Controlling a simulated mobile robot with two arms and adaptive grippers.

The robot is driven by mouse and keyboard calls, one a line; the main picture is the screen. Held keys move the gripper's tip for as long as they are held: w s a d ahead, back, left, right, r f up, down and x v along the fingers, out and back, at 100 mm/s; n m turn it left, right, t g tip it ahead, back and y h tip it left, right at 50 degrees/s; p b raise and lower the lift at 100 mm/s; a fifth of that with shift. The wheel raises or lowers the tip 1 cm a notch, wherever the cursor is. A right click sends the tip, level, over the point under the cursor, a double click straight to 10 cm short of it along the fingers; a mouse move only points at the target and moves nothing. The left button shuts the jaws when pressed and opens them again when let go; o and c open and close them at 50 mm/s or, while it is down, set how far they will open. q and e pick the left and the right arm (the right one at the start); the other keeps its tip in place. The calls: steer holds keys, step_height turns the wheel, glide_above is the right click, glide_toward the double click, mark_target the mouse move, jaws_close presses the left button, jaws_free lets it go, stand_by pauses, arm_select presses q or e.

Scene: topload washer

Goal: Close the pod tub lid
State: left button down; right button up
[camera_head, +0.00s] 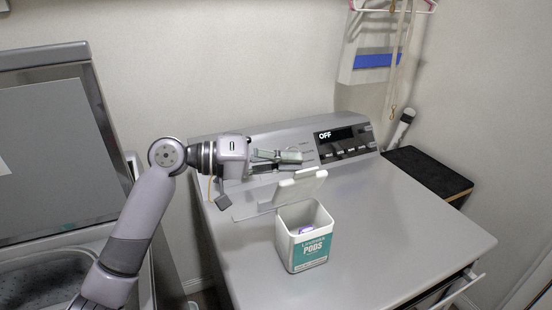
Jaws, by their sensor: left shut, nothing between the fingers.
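The pod tub (306,240) is a white square container with a teal "PODS" label. It stands upright on top of the grey machine, with a purple pod visible inside. Its white lid (300,186) stands raised at the back of the tub, so the tub is open. My left gripper (298,158) is shut and empty. In the picture it is just above and behind the raised lid; whether it touches the lid is unclear. My right gripper is not in view.
The grey machine top (400,225) is clear to the right of the tub. Its control panel (346,142) reading OFF stands behind. An open topload washer (62,190) is at the left. A dark-topped stool (428,172) is at the right.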

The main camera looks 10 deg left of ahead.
mark_target(302, 182)
arm_select(q)
steer(key=s+d+m, duration=0.1)
steer(key=s+d+f+m+b, duration=0.1)
steer(key=s+d+f+m+y, duration=0.1)
steer(key=s+m, duration=0.1)
steer(key=shift+t+b, duration=0.3)
steer(key=shift+b, duration=0.05)
steer(key=s+d+f+m+t+y+b, duration=0.1)
steer(key=s+d+f+m+b, duration=0.1)
steer(key=s+f+m, duration=0.2)
steer(key=shift+s+d+f+m+t+y+b, duration=0.25)
steer(key=shift+d+f+m+t+y+b, duration=0.15)
steer(key=shift+f+m, duration=0.75)
steer(key=shift+f, duration=0.2)
